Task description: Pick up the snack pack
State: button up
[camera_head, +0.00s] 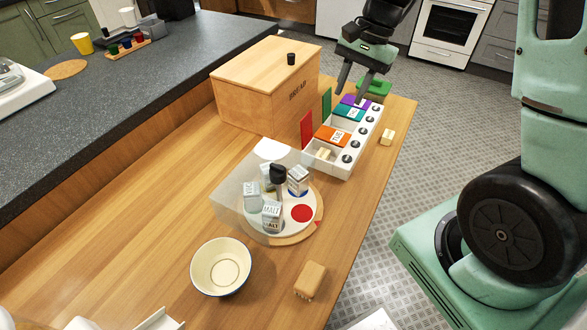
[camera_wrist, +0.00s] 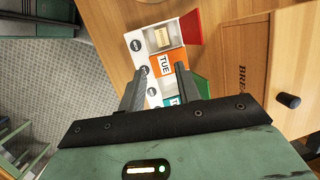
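A white box (camera_head: 337,164) with coloured lids stands at the right side of the wooden table. Its near compartment is open, red lid (camera_head: 307,130) raised, and holds a small beige pack (camera_head: 324,153), also visible in the wrist view (camera_wrist: 162,38). A similar beige pack (camera_head: 387,136) lies on the table right of the box. I cannot tell for sure which is the snack pack. The orange lid (camera_head: 332,136) is shut; a green lid (camera_head: 326,103) stands raised. My gripper (camera_head: 353,88) is open and empty above the box's far half; its fingers show in the wrist view (camera_wrist: 160,72).
A wooden bread box (camera_head: 255,95) stands close left of the coloured box. The table's right edge is close to the box. Table left of the bowl is clear.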

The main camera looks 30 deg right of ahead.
aim_at(324, 153)
jog(key=b+x, duration=0.1)
jog(key=x, duration=1.6)
jog(key=shift+w+a+f, duration=0.1)
jog(key=shift+w+f, duration=0.05)
jog(key=shift+f, duration=0.05)
jog(key=shift+c, duration=0.2)
jog(key=c, duration=0.6)
